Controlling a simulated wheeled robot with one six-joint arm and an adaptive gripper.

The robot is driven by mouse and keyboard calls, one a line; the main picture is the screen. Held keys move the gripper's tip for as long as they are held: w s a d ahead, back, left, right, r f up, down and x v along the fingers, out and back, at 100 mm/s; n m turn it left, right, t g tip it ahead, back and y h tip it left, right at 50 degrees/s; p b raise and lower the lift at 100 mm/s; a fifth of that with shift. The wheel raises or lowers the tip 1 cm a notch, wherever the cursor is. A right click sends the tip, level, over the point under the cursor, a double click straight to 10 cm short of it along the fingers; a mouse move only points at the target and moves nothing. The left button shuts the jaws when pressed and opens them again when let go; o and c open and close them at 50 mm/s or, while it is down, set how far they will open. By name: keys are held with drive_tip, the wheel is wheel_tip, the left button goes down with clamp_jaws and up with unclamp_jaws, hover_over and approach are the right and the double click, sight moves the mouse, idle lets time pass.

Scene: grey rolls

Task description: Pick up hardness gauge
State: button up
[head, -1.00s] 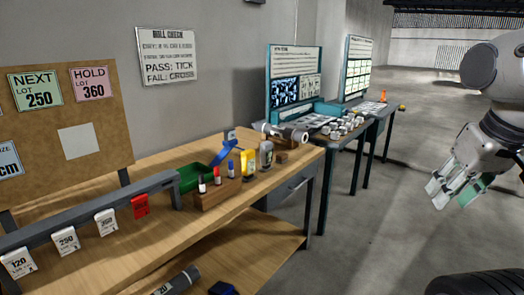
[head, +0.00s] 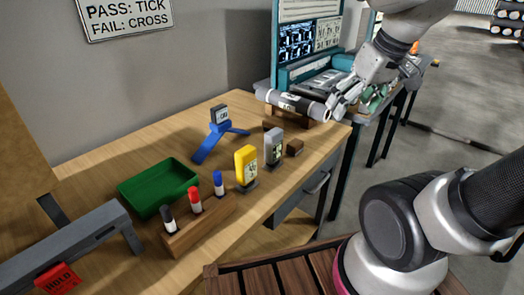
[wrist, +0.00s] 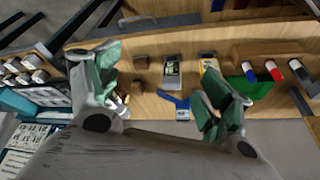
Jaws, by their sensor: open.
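Two handheld meters stand upright on the wooden bench: a grey one (head: 274,148), also in the wrist view (wrist: 172,72), and a yellow one (head: 245,166), also in the wrist view (wrist: 208,65). A blue tripod device with a small dark display (head: 219,117) stands behind them and shows in the wrist view (wrist: 180,104). I cannot tell from labels which is the hardness gauge. My gripper (head: 358,102) is open and empty, above the far right end of the bench. In the wrist view its spread green-padded fingers (wrist: 163,92) frame the grey meter, apart from it.
A grey roll (head: 292,104) lies on a wooden cradle near my gripper. A small wooden block (head: 295,147) sits beside the grey meter. A marker rack (head: 200,226) and green tray (head: 157,186) stand left. A second table lies beyond.

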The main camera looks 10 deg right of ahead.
drive_tip(key=w+a+f+n+y, duration=0.15)
drive_tip(key=w+a+f, duration=0.25)
drive_tip(key=w, duration=0.5)
drive_tip(key=n, duration=0.4)
approach(270, 141)
drive_tip(key=w+f, duration=0.1)
drive_tip(key=w+d+f, duration=0.1)
drive_tip(key=w, duration=0.1)
drive_tip(key=w+f, duration=0.1)
drive_tip(key=f, duration=0.1)
drive_tip(key=shift+w+d+f, duration=0.15)
drive_tip(key=shift+w+d, duration=0.2)
drive_tip(key=shift+w, duration=0.05)
drive_tip(key=x, duration=0.5)
drive_tip(key=a+x, duration=0.1)
drive_tip(key=x, duration=0.2)
drive_tip(key=shift+s, duration=0.2)
drive_tip(key=c, duration=1.2)
drive_tip(key=shift+c, duration=0.2)
wheel_tip(270, 141, up, 10)
